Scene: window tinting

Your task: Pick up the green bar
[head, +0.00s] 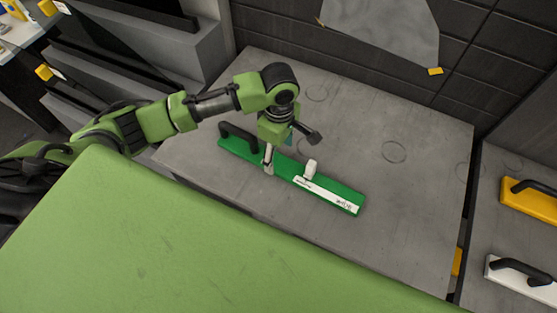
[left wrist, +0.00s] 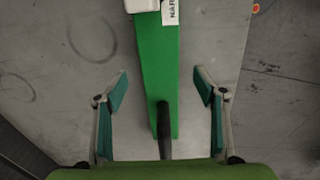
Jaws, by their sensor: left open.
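The green bar (head: 284,168) lies flat on a grey table (head: 420,180). It carries a black handle (head: 238,137) near its left end, a white block (head: 310,169) and a white label with dark lettering. My left gripper (head: 290,151) is open above the bar, pointing down, with one finger on each side of it. In the left wrist view the bar (left wrist: 155,75) runs lengthwise between the two spread fingers (left wrist: 160,80), with clear gaps on both sides. The black handle shows at the bottom, partly hidden by the gripper body. My right gripper is out of view.
At right, another grey surface holds a yellow tool (head: 530,202) and a white tool (head: 520,278), both with black handles. A dark tiled wall (head: 480,80) with a grey sheet (head: 385,25) stands behind. The table's right part is clear.

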